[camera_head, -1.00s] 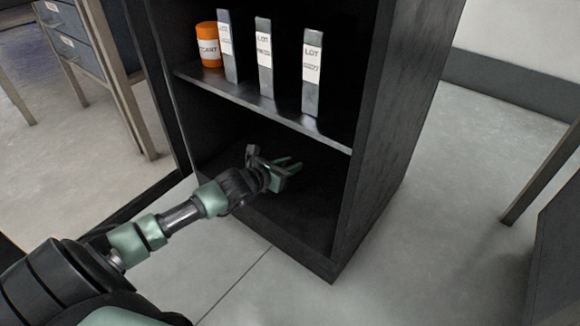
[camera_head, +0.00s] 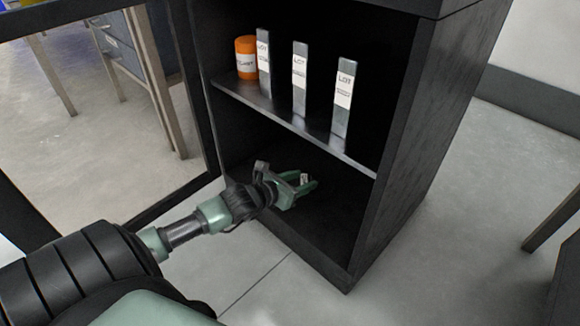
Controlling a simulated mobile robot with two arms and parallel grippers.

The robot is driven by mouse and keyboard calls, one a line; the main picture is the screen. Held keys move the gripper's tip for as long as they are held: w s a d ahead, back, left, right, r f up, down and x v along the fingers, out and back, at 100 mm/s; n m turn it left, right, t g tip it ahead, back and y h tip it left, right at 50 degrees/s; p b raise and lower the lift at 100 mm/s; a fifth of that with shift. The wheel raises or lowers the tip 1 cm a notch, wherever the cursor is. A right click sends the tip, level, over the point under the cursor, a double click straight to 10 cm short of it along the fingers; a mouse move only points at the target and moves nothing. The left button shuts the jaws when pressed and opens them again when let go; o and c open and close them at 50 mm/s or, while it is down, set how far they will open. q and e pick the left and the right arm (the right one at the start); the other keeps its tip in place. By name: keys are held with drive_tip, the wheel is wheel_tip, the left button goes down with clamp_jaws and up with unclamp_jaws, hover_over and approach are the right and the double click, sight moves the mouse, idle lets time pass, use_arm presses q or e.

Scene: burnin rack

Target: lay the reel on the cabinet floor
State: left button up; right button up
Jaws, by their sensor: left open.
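The dark cabinet (camera_head: 412,150) stands open in front of me. Its floor (camera_head: 335,222) lies in shadow below a shelf. My left gripper (camera_head: 307,181) reaches into the lower compartment, with its green fingers apart, above the cabinet floor. A small pale patch shows between the fingers; I cannot tell whether it belongs to the reel. No reel can be clearly made out in the dark compartment. My right gripper is not in view.
The shelf (camera_head: 262,107) above my left gripper holds an orange canister (camera_head: 246,58) and three grey upright LOT boxes, one at the right (camera_head: 343,98). A framed door (camera_head: 110,212) stands open at left. A desk (camera_head: 150,70) shows behind it.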

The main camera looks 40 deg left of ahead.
use_arm(q)
drive_tip(key=p+v, duration=0.2)
drive_tip(key=v, duration=0.3)
drive_tip(key=shift+s+r, duration=0.1)
drive_tip(key=shift+s, duration=0.1)
drive_tip(key=shift+s, duration=0.1)
